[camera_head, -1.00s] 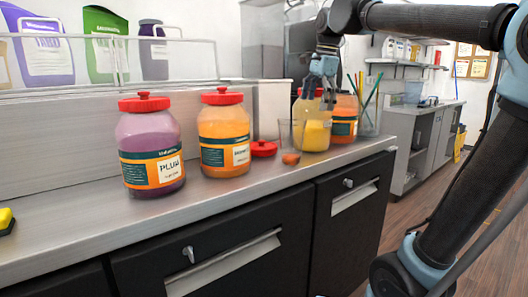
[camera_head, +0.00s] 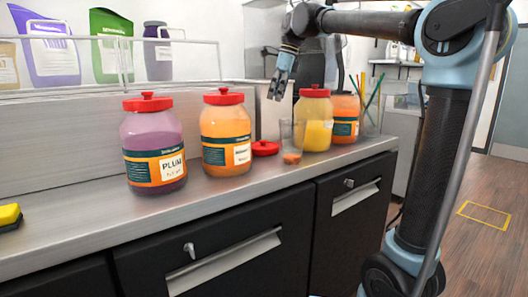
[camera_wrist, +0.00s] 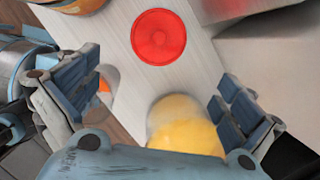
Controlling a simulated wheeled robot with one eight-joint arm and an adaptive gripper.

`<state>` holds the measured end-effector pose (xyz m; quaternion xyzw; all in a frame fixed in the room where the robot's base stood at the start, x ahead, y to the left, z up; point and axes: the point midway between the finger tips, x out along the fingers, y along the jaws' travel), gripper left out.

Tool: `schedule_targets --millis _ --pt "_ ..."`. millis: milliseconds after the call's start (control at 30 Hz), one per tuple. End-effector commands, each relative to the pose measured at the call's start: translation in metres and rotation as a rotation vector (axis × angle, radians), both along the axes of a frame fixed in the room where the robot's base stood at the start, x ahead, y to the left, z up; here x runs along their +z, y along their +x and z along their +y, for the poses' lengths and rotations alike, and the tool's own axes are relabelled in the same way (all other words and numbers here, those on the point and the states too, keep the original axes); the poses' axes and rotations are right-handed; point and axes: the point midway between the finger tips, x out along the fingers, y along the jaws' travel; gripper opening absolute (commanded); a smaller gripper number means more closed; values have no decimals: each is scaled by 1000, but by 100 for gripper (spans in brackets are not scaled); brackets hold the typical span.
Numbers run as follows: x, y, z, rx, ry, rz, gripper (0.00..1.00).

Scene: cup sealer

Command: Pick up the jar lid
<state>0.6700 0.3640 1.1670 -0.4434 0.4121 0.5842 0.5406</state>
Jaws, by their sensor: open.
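The red jar lid (camera_head: 265,148) lies on the metal counter, right of the nearer orange jar. In the wrist view the round lid (camera_wrist: 159,37) is at the top centre, with nothing over it. My gripper (camera_head: 281,92) is open and empty, well above the counter, above and slightly right of the lid. In the wrist view its fingers (camera_wrist: 157,92) stand wide apart, with the lid beyond them.
A clear glass (camera_head: 291,140) stands right of the lid, beside the yellow jar (camera_head: 318,130). The orange jar (camera_head: 226,138) and plum jar (camera_head: 152,150) stand left. Another orange jar (camera_head: 345,115) stands behind. The counter front (camera_head: 215,187) is clear.

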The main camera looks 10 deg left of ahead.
Motion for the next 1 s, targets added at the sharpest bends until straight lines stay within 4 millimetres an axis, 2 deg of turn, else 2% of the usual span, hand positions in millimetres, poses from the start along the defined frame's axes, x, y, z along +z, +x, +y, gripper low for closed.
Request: schedule_targets --millis 500,633,867,1000 --pt "-86 -2 24 2 1 -1 100" --pt "-101 -2 28 2 1 -1 100" --pt "-114 -3 31 2 1 -1 100" --pt "-131 -4 36 3 1 -2 100"
